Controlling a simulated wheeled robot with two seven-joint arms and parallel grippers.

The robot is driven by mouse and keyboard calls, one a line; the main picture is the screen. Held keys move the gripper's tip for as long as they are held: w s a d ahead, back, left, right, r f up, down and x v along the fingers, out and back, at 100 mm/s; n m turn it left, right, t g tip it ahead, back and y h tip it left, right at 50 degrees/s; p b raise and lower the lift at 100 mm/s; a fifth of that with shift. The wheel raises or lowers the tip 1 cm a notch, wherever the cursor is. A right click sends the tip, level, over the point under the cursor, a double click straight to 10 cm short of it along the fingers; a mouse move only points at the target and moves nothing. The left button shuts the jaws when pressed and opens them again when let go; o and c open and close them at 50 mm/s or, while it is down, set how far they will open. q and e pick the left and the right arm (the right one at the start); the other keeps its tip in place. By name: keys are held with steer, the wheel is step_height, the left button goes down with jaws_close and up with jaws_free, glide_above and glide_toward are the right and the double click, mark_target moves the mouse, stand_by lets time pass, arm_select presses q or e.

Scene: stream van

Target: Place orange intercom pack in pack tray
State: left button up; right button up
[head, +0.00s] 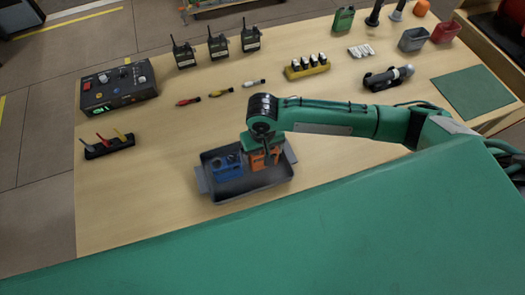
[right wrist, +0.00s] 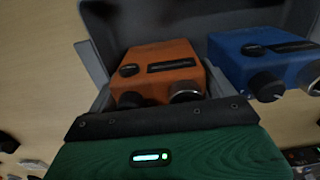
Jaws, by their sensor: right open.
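The orange intercom pack (head: 259,158) is in the dark grey pack tray (head: 262,187), toward its right side; my gripper partly covers it in the head view. It also shows in the right wrist view (right wrist: 163,66), upright with its knobs toward my gripper. A blue intercom pack (head: 229,167) stands beside it on the left in the head view and also shows in the right wrist view (right wrist: 262,60). My right gripper (head: 267,152) is open at the orange pack, with a finger at its side. Whether it touches the pack is unclear. My left gripper is not in view.
A control box (head: 118,86), several radios (head: 218,45), three coloured plugs (head: 220,93) and a yellow battery holder (head: 307,67) stand farther back. A rack with coloured tools (head: 109,145) is left of the tray. Bare tabletop surrounds the tray.

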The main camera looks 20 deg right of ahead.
step_height(320, 180, up, 12)
steer(key=shift+f+b, duration=0.1)
steer(key=shift+b, duration=0.5)
